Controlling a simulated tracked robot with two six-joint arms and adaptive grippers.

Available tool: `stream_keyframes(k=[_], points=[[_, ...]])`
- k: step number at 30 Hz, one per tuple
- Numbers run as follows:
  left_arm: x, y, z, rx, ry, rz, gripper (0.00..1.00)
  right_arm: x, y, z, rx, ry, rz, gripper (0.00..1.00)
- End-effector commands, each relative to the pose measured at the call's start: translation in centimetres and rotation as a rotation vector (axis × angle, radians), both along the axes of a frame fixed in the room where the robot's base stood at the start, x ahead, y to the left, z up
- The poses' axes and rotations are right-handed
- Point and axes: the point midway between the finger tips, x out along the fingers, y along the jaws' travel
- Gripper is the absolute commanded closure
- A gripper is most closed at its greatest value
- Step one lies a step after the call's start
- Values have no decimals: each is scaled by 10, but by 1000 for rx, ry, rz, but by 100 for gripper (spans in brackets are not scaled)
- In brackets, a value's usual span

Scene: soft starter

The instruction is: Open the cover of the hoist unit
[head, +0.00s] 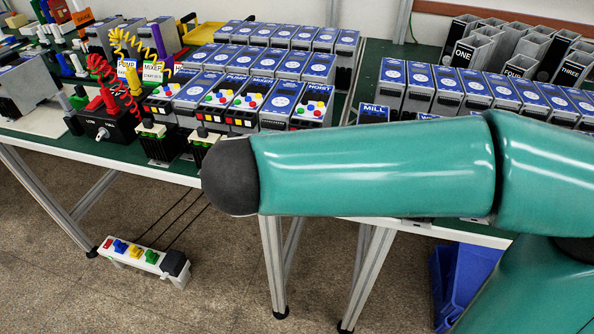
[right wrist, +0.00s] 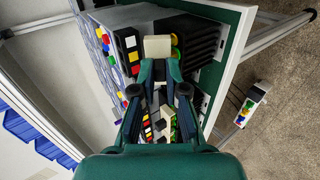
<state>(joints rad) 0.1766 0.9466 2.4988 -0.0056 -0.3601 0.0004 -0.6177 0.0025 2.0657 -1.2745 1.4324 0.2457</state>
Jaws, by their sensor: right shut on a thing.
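The hoist unit (head: 311,103) stands at the right end of the front row of grey units in the head view. It has a blue HOIST label on its top and coloured buttons on its front. In the head view my right arm crosses in front of the table and hides its own gripper. In the right wrist view my right gripper (right wrist: 160,73) is shut, with a cream block (right wrist: 157,47) at its fingertips. I cannot tell what the block belongs to. The hoist unit cannot be made out surely there. My left gripper is not in view.
Similar units with coloured buttons (head: 246,103) stand close to the hoist unit's left. Small black ribbed devices (head: 158,143) line the table's front edge. Blue bins (head: 468,275) stand under the right table.

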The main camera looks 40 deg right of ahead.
Motion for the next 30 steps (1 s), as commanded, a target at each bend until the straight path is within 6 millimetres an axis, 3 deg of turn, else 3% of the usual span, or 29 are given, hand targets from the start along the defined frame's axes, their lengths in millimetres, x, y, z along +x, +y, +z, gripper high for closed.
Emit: stream_keyframes(k=[1, 15, 24, 30], points=[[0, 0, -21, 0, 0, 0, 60, -1, 3, -12, -33, -32, 6, 100], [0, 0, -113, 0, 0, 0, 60, -7, 10, -25, -372, -317, 4, 100], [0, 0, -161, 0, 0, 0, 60, -9, 12, -32, -566, -478, 3, 100], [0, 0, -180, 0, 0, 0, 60, -9, 12, -33, -655, -551, 3, 100]])
